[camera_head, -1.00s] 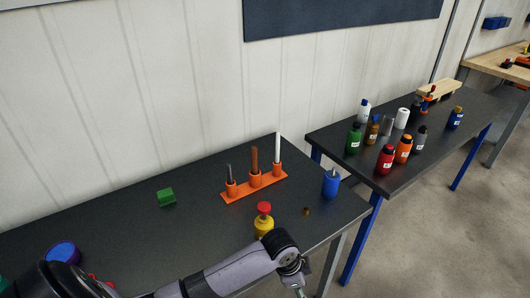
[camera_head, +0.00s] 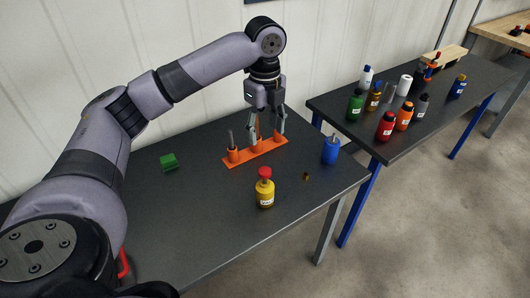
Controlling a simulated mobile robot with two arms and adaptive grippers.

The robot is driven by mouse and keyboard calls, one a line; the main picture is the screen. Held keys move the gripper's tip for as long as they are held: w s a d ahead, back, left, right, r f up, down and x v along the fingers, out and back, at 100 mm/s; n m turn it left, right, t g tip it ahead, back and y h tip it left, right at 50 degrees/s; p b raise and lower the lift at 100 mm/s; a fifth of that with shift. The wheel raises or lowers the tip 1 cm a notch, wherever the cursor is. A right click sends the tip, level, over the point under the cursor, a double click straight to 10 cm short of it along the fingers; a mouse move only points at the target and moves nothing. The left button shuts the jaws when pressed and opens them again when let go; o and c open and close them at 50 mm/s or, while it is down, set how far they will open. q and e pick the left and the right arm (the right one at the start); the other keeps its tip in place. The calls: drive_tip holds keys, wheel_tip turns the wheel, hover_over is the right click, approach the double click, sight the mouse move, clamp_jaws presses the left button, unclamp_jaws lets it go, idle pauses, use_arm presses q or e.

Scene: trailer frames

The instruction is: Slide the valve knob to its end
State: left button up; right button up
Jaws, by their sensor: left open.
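My left gripper (camera_head: 267,136) is open and points down over the orange rack (camera_head: 240,160) on the dark table. The rack has several round holders with upright rods. A dark grey rod (camera_head: 230,137) shows at its left end. The gripper fingers cover much of the middle and right rods, and I cannot tell whether they touch them. A yellow bottle with a red top (camera_head: 265,188) stands in front of the rack. A blue container with a grey stem (camera_head: 330,150) stands to the right. A small brass piece (camera_head: 306,176) lies between these two. I cannot tell which part is the valve knob. My right gripper is not in view.
A green block (camera_head: 169,162) lies left of the rack. A second table (camera_head: 390,154) at the right holds several bottles. The front middle of the near table is bare. The wall stands close behind.

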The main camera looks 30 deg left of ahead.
sight(265, 170)
use_arm(q)
wheel_tip(265, 170, down, 14)
drive_tip(key=p, duration=0.2)
drive_tip(key=shift+f+p, duration=0.1)
drive_tip(key=shift+p, duration=0.3)
drive_tip(key=shift+f, duration=0.9)
drive_tip(key=shift+c, duration=0.6)
drive_tip(key=c, duration=1.1)
drive_tip(key=shift+f, duration=0.3)
drive_tip(key=shift+s+f, duration=0.1)
drive_tip(key=shift+f, duration=0.65)
drive_tip(key=shift+s+f, duration=0.1)
